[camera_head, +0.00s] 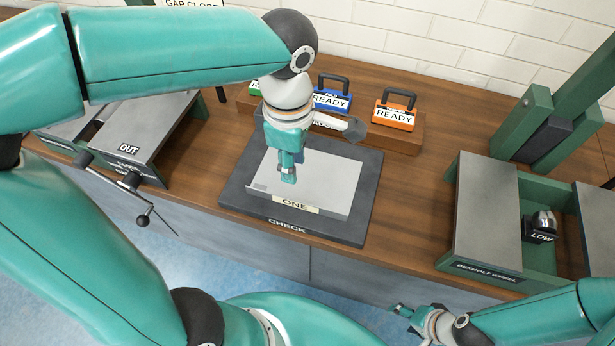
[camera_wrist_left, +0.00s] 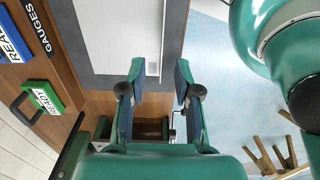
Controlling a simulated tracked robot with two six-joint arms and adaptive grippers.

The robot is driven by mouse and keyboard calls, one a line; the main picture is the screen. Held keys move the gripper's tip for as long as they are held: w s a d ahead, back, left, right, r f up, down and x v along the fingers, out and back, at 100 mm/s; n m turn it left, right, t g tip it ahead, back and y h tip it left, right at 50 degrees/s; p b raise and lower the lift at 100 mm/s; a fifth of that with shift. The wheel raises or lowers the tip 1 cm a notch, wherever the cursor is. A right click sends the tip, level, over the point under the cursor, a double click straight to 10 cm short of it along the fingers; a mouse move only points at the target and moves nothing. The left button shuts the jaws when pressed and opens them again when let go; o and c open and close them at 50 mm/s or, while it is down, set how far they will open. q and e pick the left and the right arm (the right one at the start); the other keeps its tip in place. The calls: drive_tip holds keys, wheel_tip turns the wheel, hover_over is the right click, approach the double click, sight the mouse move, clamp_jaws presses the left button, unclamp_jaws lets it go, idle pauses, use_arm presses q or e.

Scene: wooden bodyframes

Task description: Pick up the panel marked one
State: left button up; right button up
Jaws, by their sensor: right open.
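The panel marked ONE (camera_head: 325,183) is a flat pale grey plate with a cream label along its front edge. It lies on a dark plate marked CHECK (camera_head: 235,200) on the bench, and also shows in the left wrist view (camera_wrist_left: 117,40). My left gripper (camera_head: 288,178) points down over the left part of the panel and hides some of it. In the left wrist view its fingers (camera_wrist_left: 158,72) are apart with nothing clearly between them; contact with the panel cannot be told. My right gripper (camera_head: 402,310) is open and empty, low in front of the bench.
Gauges marked READY, including a blue one (camera_head: 331,97) and an orange one (camera_head: 394,116), stand on a wooden block behind the panel. A grey fixture marked OUT (camera_head: 130,148) is at left. A green-framed fixture (camera_head: 487,210) stands at right, beside a LOW block (camera_head: 540,228).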

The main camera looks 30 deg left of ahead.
use_arm(q)
hover_over(295, 198)
drive_tip(key=d, duration=0.1)
drive_tip(key=f, duration=0.5)
drive_tip(key=s+f, duration=0.1)
drive_tip(key=f, duration=0.1)
drive_tip(key=shift+f+b, duration=0.3)
drive_tip(key=shift+f, duration=0.05)
drive_tip(key=f, duration=0.4)
drive_tip(key=shift+s, duration=0.3)
drive_tip(key=shift+d+f, duration=0.1)
drive_tip(key=shift+f, duration=0.45)
clamp_jaws()
